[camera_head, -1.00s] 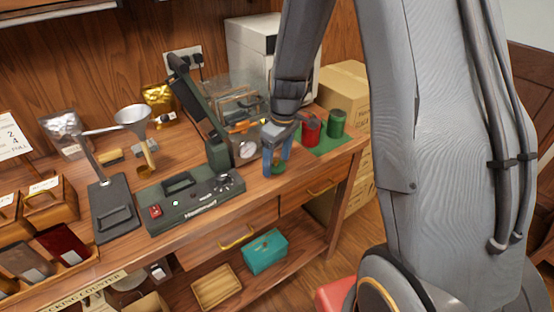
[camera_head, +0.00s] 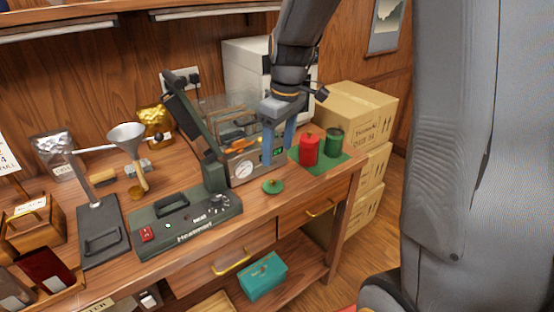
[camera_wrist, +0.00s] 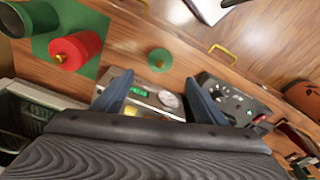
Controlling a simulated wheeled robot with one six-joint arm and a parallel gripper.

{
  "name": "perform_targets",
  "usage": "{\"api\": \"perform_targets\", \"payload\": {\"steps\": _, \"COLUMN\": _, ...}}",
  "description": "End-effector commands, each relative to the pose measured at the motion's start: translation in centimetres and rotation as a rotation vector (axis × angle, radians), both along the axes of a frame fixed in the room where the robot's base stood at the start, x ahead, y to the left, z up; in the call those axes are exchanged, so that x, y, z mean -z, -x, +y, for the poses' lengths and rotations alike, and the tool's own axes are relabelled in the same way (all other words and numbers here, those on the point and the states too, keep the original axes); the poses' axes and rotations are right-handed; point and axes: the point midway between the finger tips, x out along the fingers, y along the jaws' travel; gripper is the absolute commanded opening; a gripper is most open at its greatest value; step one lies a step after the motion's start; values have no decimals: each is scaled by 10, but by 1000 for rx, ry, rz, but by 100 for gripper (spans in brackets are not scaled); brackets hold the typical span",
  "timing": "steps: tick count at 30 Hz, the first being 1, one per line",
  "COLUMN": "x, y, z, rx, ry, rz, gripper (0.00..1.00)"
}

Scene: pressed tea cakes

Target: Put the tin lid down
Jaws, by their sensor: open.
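The tin lid is a small round green lid with a gold knob (camera_head: 272,186). It lies on the wooden counter (camera_head: 292,204) near the front edge, and also shows in the wrist view (camera_wrist: 160,60). My gripper (camera_head: 278,150) is open and empty, above and behind the lid and apart from it. Its two blue fingers stand apart in the wrist view (camera_wrist: 158,94). An open green tin (camera_head: 333,141) and a red tin with its lid on (camera_head: 309,150) stand on a green mat (camera_head: 330,166) to the right.
A sealing machine (camera_head: 185,217) lies left of the lid. A device with a gauge and green display (camera_head: 243,169) stands behind it. A funnel stand (camera_head: 100,225) is at the left. Cardboard boxes (camera_head: 357,112) stand right of the counter.

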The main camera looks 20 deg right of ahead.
Motion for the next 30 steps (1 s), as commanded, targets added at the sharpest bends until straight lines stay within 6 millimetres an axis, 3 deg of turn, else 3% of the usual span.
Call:
{"api": "perform_targets", "payload": {"steps": 5, "x": 5, "y": 25, "z": 3, "rx": 96, "ry": 4, "rz": 8, "gripper": 66}}
{"api": "perform_targets", "payload": {"steps": 12, "x": 41, "y": 114, "z": 9, "rx": 452, "ry": 11, "rz": 17, "gripper": 66}}
{"api": "perform_targets", "payload": {"steps": 16, "x": 53, "y": 147, "z": 11, "rx": 587, "ry": 5, "rz": 13, "gripper": 66}}
{"api": "perform_targets", "payload": {"steps": 20, "x": 58, "y": 160, "z": 11, "rx": 640, "ry": 4, "rz": 12, "gripper": 66}}
{"api": "perform_targets", "payload": {"steps": 30, "x": 58, "y": 159, "z": 11, "rx": 644, "ry": 3, "rz": 11, "gripper": 66}}
